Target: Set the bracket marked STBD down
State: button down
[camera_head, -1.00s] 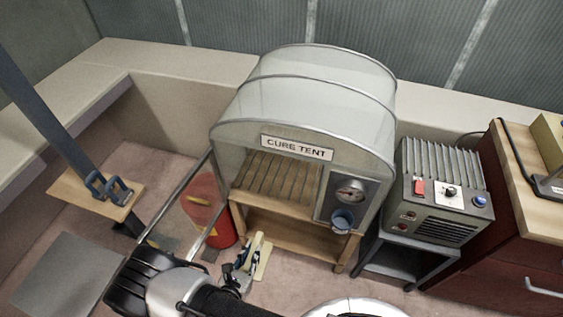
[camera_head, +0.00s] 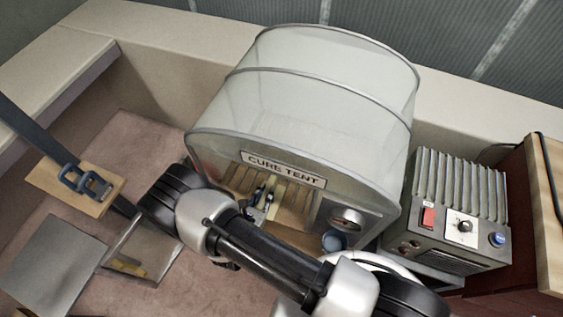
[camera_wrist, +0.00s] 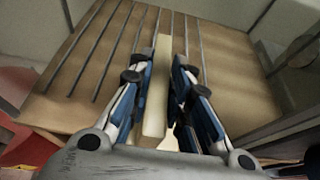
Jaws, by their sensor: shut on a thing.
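My gripper (camera_head: 262,198) reaches into the open front of the cure tent (camera_head: 330,100). In the wrist view my gripper (camera_wrist: 160,80) is shut on a long pale bracket (camera_wrist: 155,95), held between its blue-faced fingers. The bracket points inward, over the slatted wooden shelf (camera_wrist: 235,75) of the tent. Whether it touches the slats I cannot tell. No STBD mark can be read on it. In the head view the bracket shows only as a small pale strip at the gripper, and my arm hides part of the opening.
The tent's side wall bounds the shelf at the right in the wrist view. A grey heater unit (camera_head: 455,220) stands right of the tent. Bare shelf shows on both sides of the bracket.

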jog(key=b+x, duration=0.1)
jog(key=x, duration=0.4)
jog(key=r+b+x, duration=0.1)
jog(key=b+x, duration=0.1)
jog(key=x, duration=0.2)
jog(key=b+x, duration=0.1)
jog(key=x, duration=0.4)
jog(key=shift+w+d+r+b, duration=0.15)
jog(key=shift+w+r+b, duration=0.15)
jog(key=shift+w, duration=0.3)
jog(key=shift+r, duration=0.1)
jog(key=c, duration=1.5)
grip_release()
